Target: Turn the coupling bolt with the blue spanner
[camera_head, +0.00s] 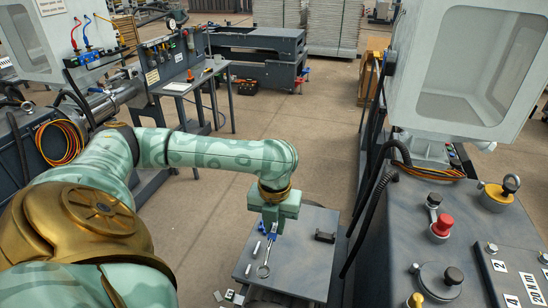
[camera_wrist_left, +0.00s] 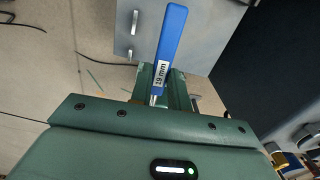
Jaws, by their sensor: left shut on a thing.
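The blue spanner has a blue handle marked "19 mm" (camera_wrist_left: 170,45) in the left wrist view. In the head view its metal shank and ring end (camera_head: 263,270) hang below my left gripper (camera_head: 270,230), over a small grey table (camera_head: 302,268). My left gripper is shut on the spanner; its green fingers also show around the handle in the left wrist view (camera_wrist_left: 165,88). The head view does not show whether the ring end touches the table top. I cannot make out the coupling bolt in either view. My right gripper is not in view.
A small black part (camera_head: 325,237) lies on the grey table. A machine with a control panel (camera_head: 440,228) and a pale housing (camera_head: 465,75) fills the right side. A workbench (camera_head: 185,86) stands at the back left. The floor between them is mostly clear.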

